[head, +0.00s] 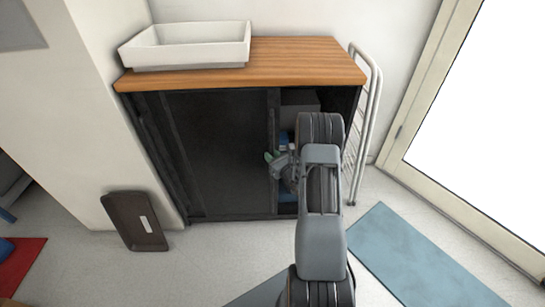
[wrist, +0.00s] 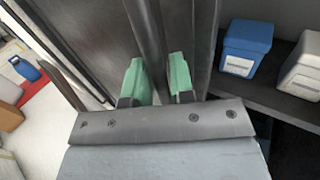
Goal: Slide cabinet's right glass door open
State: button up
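The cabinet (head: 185,215) has a wooden top and dark sliding glass doors. The right glass door (head: 273,110) stands to the left, over the middle of the front. The right part of the cabinet is open, with the inside showing. My gripper (head: 284,163) is at the door's edge; in the wrist view its green fingertips (wrist: 157,82) stand on either side of a dark upright bar, the door's handle (wrist: 148,30). The bar seems to fill the gap between them. My arm hides the far right of the opening in the head view.
A blue box (wrist: 246,48) and a pale box (wrist: 303,65) sit on the inner shelf (wrist: 285,98). A white basin (head: 190,47) is on top. A metal rack (head: 365,125) stands close on the right. A dark tray (head: 133,222) leans at the left. A blue mat (head: 420,260) lies right.

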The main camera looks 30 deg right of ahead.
jog(key=s+d+p, duration=0.1)
jog(key=s+p, duration=0.1)
jog(key=s, duration=1.2)
jog(key=shift+d, duration=0.2)
jog(key=shift+w, duration=0.1)
